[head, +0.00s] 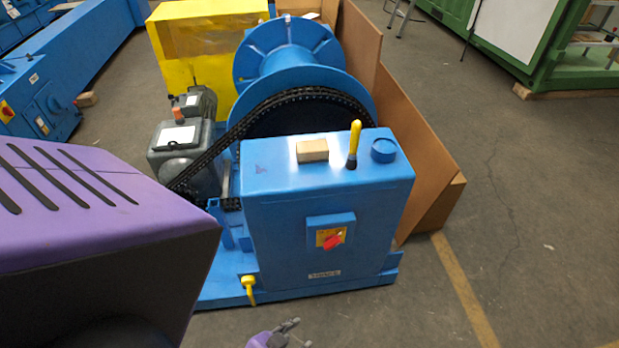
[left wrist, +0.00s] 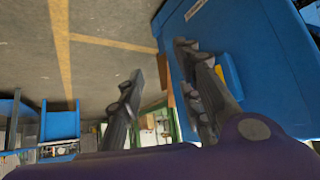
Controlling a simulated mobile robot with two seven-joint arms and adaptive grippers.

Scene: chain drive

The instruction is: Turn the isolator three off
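A red rotary switch handle (head: 333,241) sits on a yellow plate (head: 321,235) in a small blue box on the front of the blue machine housing (head: 290,225). The handle looks turned at a slant. A small label (head: 324,274) below it is too small to read. My left gripper (head: 296,333) is low in front of the machine, below the switch and apart from it. In the left wrist view its fingers (left wrist: 160,62) are spread and empty. A yellow patch on a blue box (left wrist: 230,74) shows behind one finger, partly hidden. My right gripper is out of view.
A yellow valve handle (head: 249,289) juts out low at left. Another red switch (head: 7,110) is on a blue machine far left. The floor at right is clear.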

